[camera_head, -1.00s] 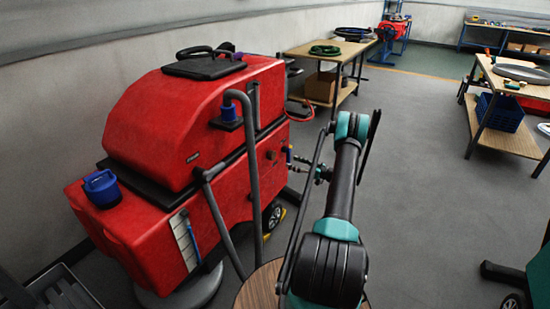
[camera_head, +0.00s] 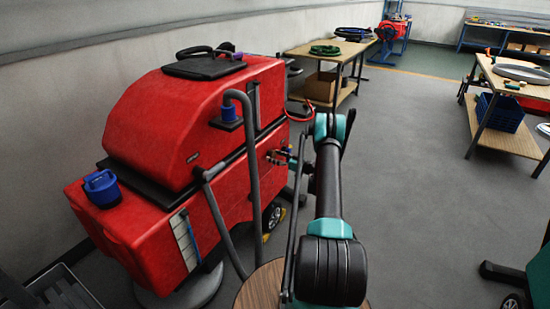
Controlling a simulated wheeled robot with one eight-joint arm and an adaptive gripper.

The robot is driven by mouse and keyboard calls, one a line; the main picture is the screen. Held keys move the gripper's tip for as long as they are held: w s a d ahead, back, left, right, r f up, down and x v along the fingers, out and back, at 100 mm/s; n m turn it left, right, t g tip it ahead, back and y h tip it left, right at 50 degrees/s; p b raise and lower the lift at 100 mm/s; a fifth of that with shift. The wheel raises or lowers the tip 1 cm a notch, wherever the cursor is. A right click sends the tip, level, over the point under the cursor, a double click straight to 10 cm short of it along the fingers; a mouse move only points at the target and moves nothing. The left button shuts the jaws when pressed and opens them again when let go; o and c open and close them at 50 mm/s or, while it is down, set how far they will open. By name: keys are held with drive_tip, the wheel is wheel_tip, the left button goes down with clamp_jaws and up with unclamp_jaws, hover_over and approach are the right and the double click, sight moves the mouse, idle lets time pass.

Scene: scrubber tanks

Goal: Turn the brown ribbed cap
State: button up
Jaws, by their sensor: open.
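The red scrubber tank (camera_head: 165,135) stands on the left with its side panel facing my arm. My gripper (camera_head: 274,157) is open, right up at that side panel, to the right of the grey hose. I cannot clearly make out the brown ribbed cap; a small brownish knob sat on this part of the panel earlier, and the gripper now covers that spot. Whether the fingers are around it or touching it, I cannot tell.
A grey hose (camera_head: 250,150) with a blue fitting (camera_head: 229,112) runs down the tank beside my gripper. A blue cap (camera_head: 101,187) sits on the tank's lower front. A wooden table (camera_head: 322,50) stands behind.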

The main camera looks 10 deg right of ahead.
drive_tip(key=c, duration=1.2)
drive_tip(key=shift+o, duration=0.2)
drive_tip(key=shift+m, duration=0.3)
drive_tip(key=m, duration=0.9)
drive_tip(key=shift+d+m, duration=0.1)
drive_tip(key=shift+m, duration=0.2)
drive_tip(key=shift+f+m, duration=0.1)
drive_tip(key=shift+m, duration=1.8)
drive_tip(key=o, duration=1.2)
drive_tip(key=shift+c, duration=0.2)
